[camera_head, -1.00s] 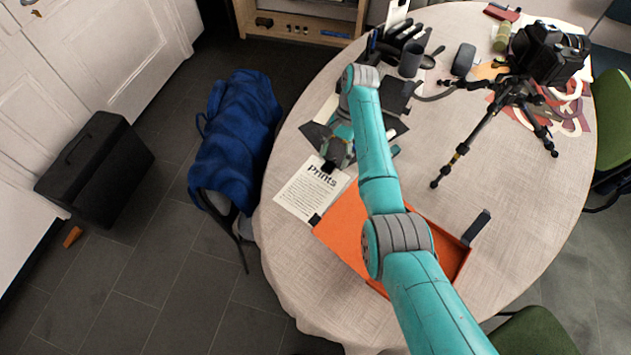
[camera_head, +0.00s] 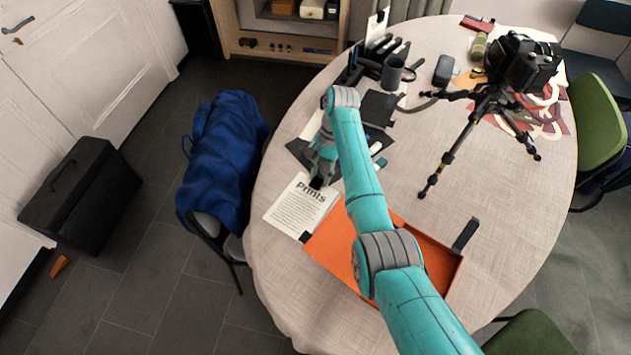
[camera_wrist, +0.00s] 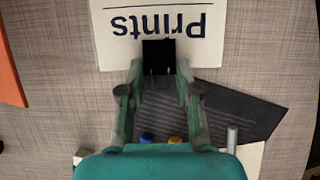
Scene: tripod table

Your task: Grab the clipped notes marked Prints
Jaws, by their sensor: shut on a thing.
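The clipped notes marked Prints are a white sheet (camera_head: 296,207) lying at the left edge of the round table, beside the orange tray. In the wrist view the sheet (camera_wrist: 117,45) shows its heading upside down, with a black clip (camera_wrist: 159,57) on its edge. My gripper (camera_wrist: 160,78) is shut on the black clip, one finger at each side of it. I cannot tell whether the sheet is lifted.
The orange tray (camera_head: 330,248) lies right of the notes, partly under my arm. A dark mat (camera_wrist: 235,112) lies under my gripper. A black tripod with a camera (camera_head: 455,148) stands to the right, and a grey cup (camera_head: 392,72) stands at the back. The table's front (camera_head: 285,275) is bare.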

